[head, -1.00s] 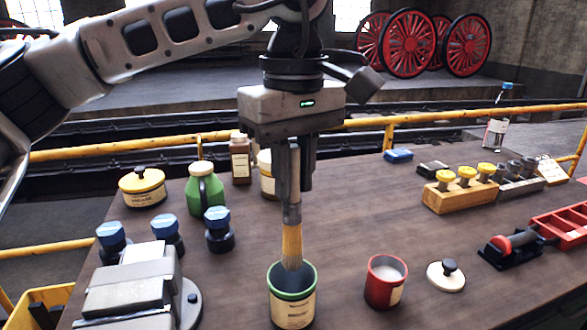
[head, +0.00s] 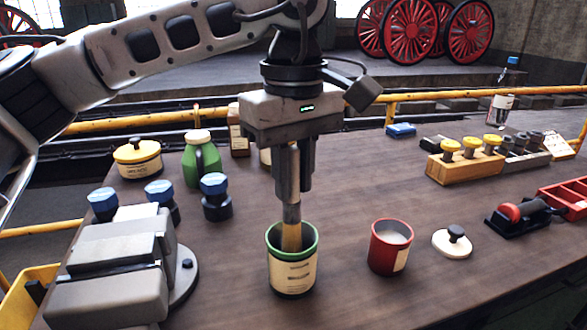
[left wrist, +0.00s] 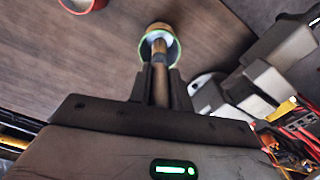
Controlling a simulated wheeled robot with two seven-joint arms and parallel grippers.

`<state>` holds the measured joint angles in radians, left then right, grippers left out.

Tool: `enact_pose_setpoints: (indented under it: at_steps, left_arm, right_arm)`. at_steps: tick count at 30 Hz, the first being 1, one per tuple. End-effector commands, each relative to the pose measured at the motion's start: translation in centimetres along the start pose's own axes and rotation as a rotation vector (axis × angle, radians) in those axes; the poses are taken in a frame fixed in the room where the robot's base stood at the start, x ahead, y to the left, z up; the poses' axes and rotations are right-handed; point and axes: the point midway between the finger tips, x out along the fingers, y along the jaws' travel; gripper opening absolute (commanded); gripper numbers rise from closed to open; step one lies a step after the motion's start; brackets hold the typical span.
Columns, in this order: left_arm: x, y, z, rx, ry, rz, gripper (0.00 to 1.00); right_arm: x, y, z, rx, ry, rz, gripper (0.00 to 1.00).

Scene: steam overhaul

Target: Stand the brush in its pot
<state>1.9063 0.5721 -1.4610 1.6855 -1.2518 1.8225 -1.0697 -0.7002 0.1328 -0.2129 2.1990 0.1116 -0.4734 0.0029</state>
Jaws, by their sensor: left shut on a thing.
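The brush (head: 291,215) is upright with its bristles down inside the pot, their lower part hidden by the pot's wall. The pot (head: 292,272) is a cream-labelled tin with a green rim, standing on the bench. My left gripper (head: 293,190) is shut on the brush's handle, above the pot. In the left wrist view the brush (left wrist: 159,60) runs from between my left fingers (left wrist: 160,85) into the green-rimmed pot (left wrist: 144,50). Whether the bristles touch the pot's bottom is hidden. My right gripper is not in view.
A red tin (head: 388,250) stands right of the pot, with a white lid (head: 452,243) beyond it. A grey vice-like block (head: 115,270) and blue-capped bottles (head: 215,195) stand to the left. A green can (head: 200,162) is behind. Bare bench (head: 350,200) lies between pot and wooden rack (head: 462,170).

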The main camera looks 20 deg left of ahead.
Motion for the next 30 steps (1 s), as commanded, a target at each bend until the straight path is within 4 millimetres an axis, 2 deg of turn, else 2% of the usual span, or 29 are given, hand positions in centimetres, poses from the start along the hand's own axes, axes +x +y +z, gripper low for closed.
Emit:
enact_pose_setpoints:
  at_steps: [11, 12, 14, 15, 25, 30]
  left_arm:
    - [0.2, 0.0, 0.0, 0.000, 0.000, 0.001, 0.00]
    - [0.2, 0.0, 0.0, 0.000, 0.000, 0.001, 0.25]
    - [0.2, 0.0, 0.0, 0.000, 0.000, 0.001, 0.42]
    - [0.2, 0.0, 0.0, 0.000, 0.000, 0.001, 0.45]
    - [-0.2, 0.0, 0.0, -0.001, 0.000, 0.001, 0.45]
    - [-2.7, 0.1, 0.1, 0.000, 0.000, 0.004, 0.45]
  right_arm:
    - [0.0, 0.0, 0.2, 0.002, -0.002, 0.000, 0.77]
    - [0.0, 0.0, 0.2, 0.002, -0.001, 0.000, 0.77]
    - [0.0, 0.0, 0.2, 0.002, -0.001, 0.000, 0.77]
    - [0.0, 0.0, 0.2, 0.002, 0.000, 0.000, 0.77]
    - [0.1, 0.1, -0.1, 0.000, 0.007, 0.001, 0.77]
    - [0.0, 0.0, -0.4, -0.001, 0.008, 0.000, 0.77]
